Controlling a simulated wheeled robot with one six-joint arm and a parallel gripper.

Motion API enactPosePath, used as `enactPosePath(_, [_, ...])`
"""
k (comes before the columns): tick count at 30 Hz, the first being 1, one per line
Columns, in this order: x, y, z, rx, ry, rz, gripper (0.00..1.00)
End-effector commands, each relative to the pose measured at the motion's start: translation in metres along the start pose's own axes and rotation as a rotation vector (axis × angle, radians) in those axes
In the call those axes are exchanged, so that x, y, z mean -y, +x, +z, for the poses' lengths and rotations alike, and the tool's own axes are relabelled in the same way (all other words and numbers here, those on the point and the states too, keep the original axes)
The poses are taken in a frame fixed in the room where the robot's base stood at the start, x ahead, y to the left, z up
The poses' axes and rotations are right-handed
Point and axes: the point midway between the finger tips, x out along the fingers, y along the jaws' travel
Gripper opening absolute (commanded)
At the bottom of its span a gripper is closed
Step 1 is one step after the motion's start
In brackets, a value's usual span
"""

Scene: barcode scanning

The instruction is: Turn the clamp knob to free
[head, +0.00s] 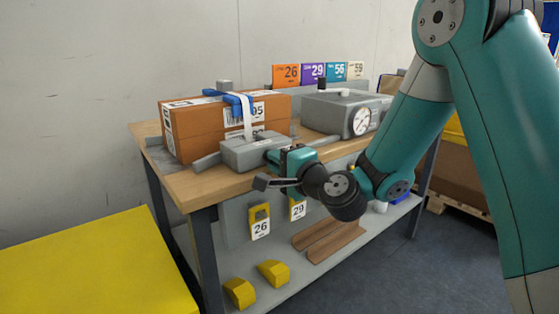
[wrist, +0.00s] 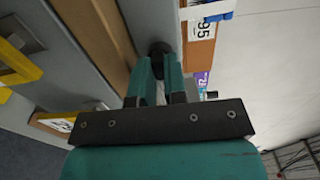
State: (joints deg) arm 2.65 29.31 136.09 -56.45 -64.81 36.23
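The clamp knob (wrist: 158,49) is small and dark. It shows in the wrist view at the tips of my gripper (wrist: 160,69), whose two teal fingers close on it from both sides with no clear gap. In the head view my gripper (head: 284,156) is at the front of the grey clamp block (head: 245,153), near the table's front edge, and hides the knob. The block stands against an orange-brown box (head: 193,128) with barcode labels. A white strap (head: 248,118) and a blue clip (head: 238,104) lie over the box.
A grey device with a round dial (head: 361,121) stands right of the box on the wooden table (head: 193,191). Numbered cards (head: 313,73) stand behind. Yellow blocks (head: 240,293) and brown boards (head: 334,240) lie on the lower shelf. A yellow surface (head: 95,265) is at left.

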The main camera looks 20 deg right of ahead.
Motion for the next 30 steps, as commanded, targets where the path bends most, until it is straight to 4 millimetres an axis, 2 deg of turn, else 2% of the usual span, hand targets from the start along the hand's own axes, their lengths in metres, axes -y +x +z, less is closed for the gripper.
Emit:
enactPosePath(8, [-0.0003,-0.0003,0.0001,0.002,-0.023,0.0,0.0])
enactPosePath(14, [-0.0008,-0.0006,-0.0004,0.003,-0.112,-0.001,0.0])
enactPosePath(30, [-0.0027,-0.0011,-0.0013,0.0,-0.594,-0.001,0.0])
